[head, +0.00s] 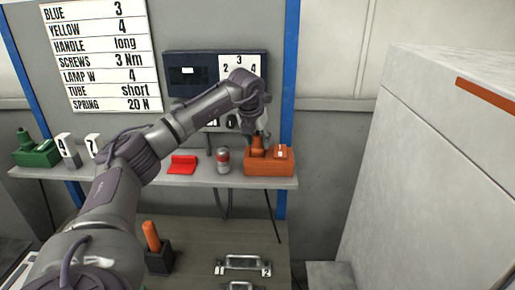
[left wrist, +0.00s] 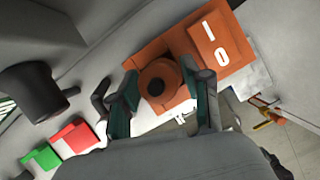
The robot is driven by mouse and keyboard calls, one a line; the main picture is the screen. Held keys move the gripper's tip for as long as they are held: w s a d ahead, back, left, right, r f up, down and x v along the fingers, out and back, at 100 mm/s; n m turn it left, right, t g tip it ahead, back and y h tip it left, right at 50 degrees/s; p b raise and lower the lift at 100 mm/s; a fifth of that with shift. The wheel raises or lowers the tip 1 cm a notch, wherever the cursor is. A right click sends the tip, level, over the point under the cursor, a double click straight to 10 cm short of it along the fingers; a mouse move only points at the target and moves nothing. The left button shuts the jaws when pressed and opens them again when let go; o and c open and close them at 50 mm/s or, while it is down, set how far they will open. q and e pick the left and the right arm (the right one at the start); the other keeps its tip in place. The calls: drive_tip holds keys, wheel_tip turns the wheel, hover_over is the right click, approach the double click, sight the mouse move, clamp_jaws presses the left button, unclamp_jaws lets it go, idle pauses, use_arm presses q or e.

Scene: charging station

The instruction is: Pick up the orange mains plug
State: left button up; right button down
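The orange mains plug (head: 257,146) stands upright at the orange socket block (head: 281,163) on the right end of the shelf. In the left wrist view, I look down on the round plug (left wrist: 160,79) with its dark centre, beside the orange block with white marks (left wrist: 222,48). My left gripper (left wrist: 161,82) has one finger on each side of the plug, and it looks open around it. I cannot see clearly whether either finger touches it. In the head view, my left gripper (head: 262,132) is right above the plug, partly hidden by the wrist. My right gripper is not in view.
The shelf (head: 205,180) also holds a can (head: 223,161), a red block (head: 181,165), white number blocks (head: 68,145) and a green plug and socket (head: 36,150). A dark panel (head: 180,92) stands behind. A large grey cabinet (head: 430,150) is at right.

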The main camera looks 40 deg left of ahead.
use_arm(q)
clamp_jaws()
drive_tip(key=shift+r, duration=0.15)
